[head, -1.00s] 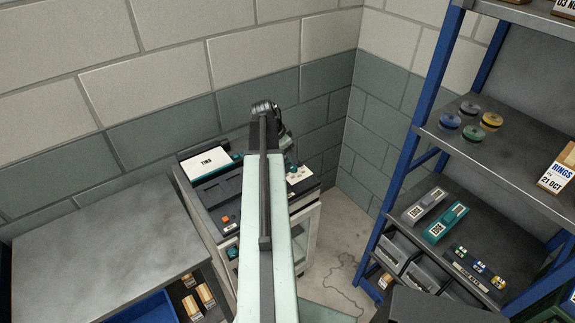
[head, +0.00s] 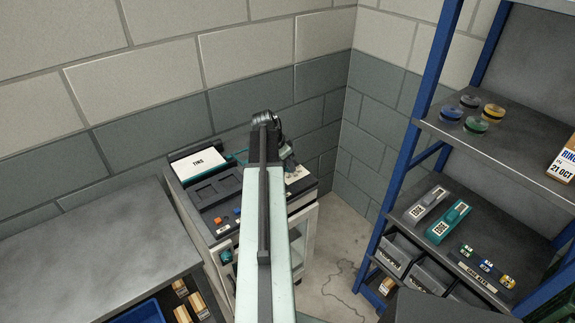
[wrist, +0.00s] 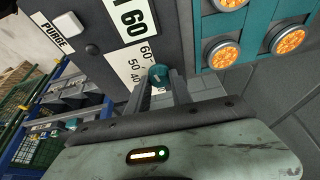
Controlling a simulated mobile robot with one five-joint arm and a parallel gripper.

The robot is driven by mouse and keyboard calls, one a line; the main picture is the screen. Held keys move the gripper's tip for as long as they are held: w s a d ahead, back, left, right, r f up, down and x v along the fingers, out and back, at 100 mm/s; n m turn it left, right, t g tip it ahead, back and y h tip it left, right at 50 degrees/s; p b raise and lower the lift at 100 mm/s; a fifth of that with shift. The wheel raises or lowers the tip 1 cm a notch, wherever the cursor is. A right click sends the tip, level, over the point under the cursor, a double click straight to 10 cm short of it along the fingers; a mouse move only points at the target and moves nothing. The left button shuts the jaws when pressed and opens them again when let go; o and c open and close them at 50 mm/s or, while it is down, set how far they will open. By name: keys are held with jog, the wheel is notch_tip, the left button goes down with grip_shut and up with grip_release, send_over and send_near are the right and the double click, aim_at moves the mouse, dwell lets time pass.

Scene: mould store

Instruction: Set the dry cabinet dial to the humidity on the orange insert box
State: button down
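A small teal knob (wrist: 158,74) shows at the strip's end. My gripper (wrist: 163,88) is close to it, its two dark fingers apart, with the knob seen between or just beyond their tips. Contact cannot be told. In the head view my arm hides most of the gripper. A small orange block (head: 217,220) lies on the dark-topped trolley (head: 205,190); I cannot tell whether it is the orange insert box.
A PURGE button (wrist: 68,23) and a teal panel with round orange windows (wrist: 222,53) flank the strip. In the head view a grey bench (head: 90,250) stands left and a blue-framed shelf (head: 410,170) right. Bare floor (head: 335,250) lies between trolley and shelf.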

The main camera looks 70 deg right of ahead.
jog(key=shift+n, duration=0.3)
jog(key=shift+s+a+n+t, duration=0.15)
jog(key=shift+n+t, duration=0.25)
jog(key=shift+n, duration=0.2)
jog(key=n+t, duration=0.1)
jog(key=n, duration=0.2)
jog(key=n+t, duration=0.1)
jog(key=n, duration=0.2)
jog(key=shift+s+h, duration=0.15)
jog(key=shift+h, duration=0.15)
jog(key=n+t, duration=0.1)
jog(key=n, duration=0.1)
jog(key=n+t, duration=0.1)
jog(key=n, duration=0.1)
jog(key=shift+s+d+n, duration=0.1)
jog(key=shift+d+n, duration=0.1)
jog(key=shift+n, duration=0.1)
jog(key=shift+n+t+y, duration=0.5)
jog(key=shift+n+y, duration=0.1)
jog(key=shift+n, duration=1.2)
